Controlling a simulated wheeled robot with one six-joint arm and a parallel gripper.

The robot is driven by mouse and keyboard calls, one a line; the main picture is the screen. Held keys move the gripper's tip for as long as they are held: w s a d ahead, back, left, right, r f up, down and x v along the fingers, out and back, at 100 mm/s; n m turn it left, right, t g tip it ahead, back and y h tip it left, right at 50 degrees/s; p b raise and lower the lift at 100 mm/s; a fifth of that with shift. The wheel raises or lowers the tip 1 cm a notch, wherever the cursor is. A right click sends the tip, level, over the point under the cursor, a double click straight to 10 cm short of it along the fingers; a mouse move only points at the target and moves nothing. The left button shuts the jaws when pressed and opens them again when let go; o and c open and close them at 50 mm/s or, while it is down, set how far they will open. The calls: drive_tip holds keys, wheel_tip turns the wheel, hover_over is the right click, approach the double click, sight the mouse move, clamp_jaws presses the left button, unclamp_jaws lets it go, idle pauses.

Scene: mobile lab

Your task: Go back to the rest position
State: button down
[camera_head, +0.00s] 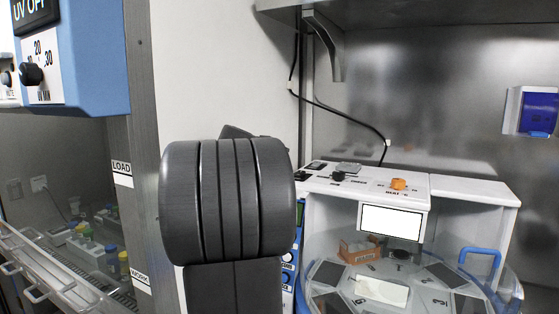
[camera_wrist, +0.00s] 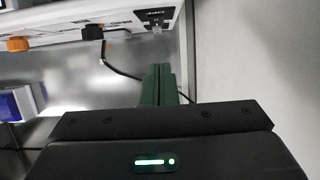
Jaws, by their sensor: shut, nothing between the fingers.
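My gripper (camera_wrist: 160,72) shows in the wrist view as two dark green fingers pressed together, with nothing between them. Its black body with a small lit green light fills the bottom of that view. The fingers point toward a white instrument panel (camera_wrist: 92,22) with an orange knob (camera_wrist: 18,44); the gap to it is hard to judge. In the head view my dark grey arm stands large in the middle, and I cannot make out the fingers there.
In the head view a white instrument (camera_head: 365,186) with a clear round carousel (camera_head: 330,272) stands right of my arm. A blue-and-white control box (camera_head: 90,60) hangs upper left, above a glass-fronted cabinet with bottles (camera_head: 110,262). A blue wall box (camera_head: 538,112) is at far right.

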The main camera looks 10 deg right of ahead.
drive_tip(key=w+d+p, duration=0.1)
drive_tip(key=w, duration=0.1)
drive_tip(key=w+d+p, duration=0.1)
drive_tip(key=w+d, duration=0.1)
drive_tip(key=w, duration=0.1)
drive_tip(key=w+d+p, duration=0.2)
drive_tip(key=w, duration=0.1)
drive_tip(key=shift+d+f, duration=0.15)
drive_tip(key=shift+d, duration=0.05)
drive_tip(key=shift+w+d+f+b, duration=0.1)
drive_tip(key=shift+w+f+b, duration=0.15)
drive_tip(key=shift+f, duration=0.3)
drive_tip(key=shift+w+f+b, duration=0.1)
drive_tip(key=shift+w+f, duration=0.1)
drive_tip(key=shift+f, duration=0.35)
drive_tip(key=shift+d+r+p, duration=0.15)
drive_tip(key=shift+r+p, duration=0.45)
drive_tip(key=shift+p, duration=0.2)
drive_tip(key=shift+s+r+p, duration=0.1)
drive_tip(key=shift+r+p, duration=0.15)
drive_tip(key=shift+p, duration=0.65)
drive_tip(key=shift+w+d+g+p, duration=0.1)
drive_tip(key=shift+w+g+p, duration=0.15)
drive_tip(key=shift+p, duration=0.55)
drive_tip(key=shift+s+r+y+p, duration=0.15)
drive_tip(key=shift+y+p, duration=0.15)
drive_tip(key=shift+p, duration=0.25)
